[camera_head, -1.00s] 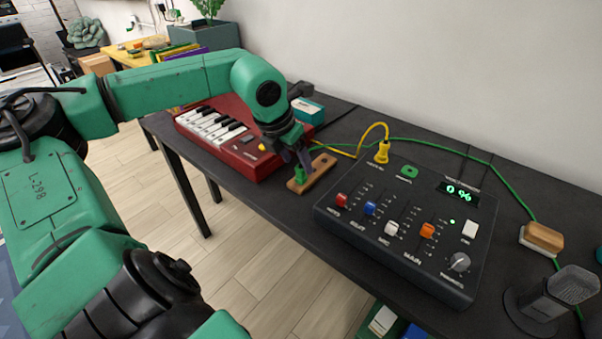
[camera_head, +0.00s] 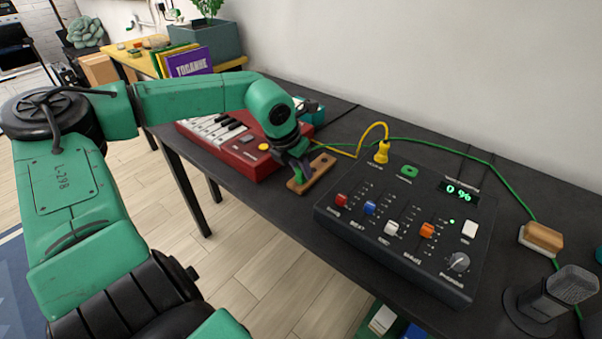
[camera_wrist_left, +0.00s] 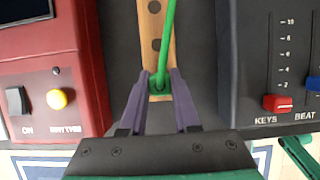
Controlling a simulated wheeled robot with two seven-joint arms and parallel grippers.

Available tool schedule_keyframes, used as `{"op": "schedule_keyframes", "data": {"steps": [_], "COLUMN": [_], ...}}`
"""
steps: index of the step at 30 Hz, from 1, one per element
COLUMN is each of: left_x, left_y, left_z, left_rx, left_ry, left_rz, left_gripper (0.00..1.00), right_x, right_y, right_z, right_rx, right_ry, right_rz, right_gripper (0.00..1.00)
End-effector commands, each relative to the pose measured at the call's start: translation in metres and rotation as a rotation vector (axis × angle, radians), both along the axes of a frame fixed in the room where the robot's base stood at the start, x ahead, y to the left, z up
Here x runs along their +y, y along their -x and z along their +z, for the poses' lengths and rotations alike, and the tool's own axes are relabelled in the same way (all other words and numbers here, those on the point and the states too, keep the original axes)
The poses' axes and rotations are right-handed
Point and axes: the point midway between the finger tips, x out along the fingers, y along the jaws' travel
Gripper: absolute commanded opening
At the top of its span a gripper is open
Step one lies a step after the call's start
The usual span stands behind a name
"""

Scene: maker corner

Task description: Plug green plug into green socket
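The green plug (camera_wrist_left: 160,87) stands in a wooden holder (camera_head: 318,172) on the dark desk, with its green cable rising from it in the left wrist view. My left gripper (camera_head: 299,168) is down at the plug. In the left wrist view its two purple fingertips (camera_wrist_left: 160,77) lie on either side of the plug, very close to it; whether they press on it cannot be told. The green socket (camera_head: 409,172) is on the upper part of the black mixer (camera_head: 340,218), right of the yellow plug. My right gripper is not in view.
A yellow plug (camera_head: 382,153) with a yellow cable stands in the mixer. A red keyboard (camera_head: 243,158) lies left of the holder. The green cable (camera_head: 470,158) runs behind the mixer to a wooden-topped block (camera_head: 541,237). A microphone (camera_head: 560,290) stands at the right.

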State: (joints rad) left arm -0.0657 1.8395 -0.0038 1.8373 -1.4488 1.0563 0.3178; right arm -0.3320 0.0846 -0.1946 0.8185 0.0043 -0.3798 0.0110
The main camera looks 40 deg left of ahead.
Motion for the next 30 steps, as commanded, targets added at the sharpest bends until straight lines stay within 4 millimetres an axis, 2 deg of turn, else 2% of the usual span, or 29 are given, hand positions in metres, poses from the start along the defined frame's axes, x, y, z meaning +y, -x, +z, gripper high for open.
{"op": "schedule_keyframes", "data": {"steps": [11,16,22,25,30], "left_x": [0.000,0.000,0.001,0.001,0.001], "left_y": [0.000,-0.001,-0.001,-0.001,0.000], "left_z": [0.002,0.018,0.065,0.099,0.154], "left_rx": [-0.001,-0.002,-0.005,-0.004,-0.001], "left_ry": [0.000,-0.002,-0.003,-0.005,-0.005], "left_rz": [0.000,0.001,0.001,0.003,0.003], "left_gripper": [0.00,0.00,0.00,0.00,0.00], "right_x": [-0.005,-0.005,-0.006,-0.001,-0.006], "right_y": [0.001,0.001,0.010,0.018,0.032], "right_z": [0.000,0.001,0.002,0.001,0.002], "right_rx": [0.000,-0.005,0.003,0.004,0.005], "right_ry": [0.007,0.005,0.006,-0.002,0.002], "right_rz": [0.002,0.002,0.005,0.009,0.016], "right_gripper": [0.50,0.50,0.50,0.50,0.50]}}
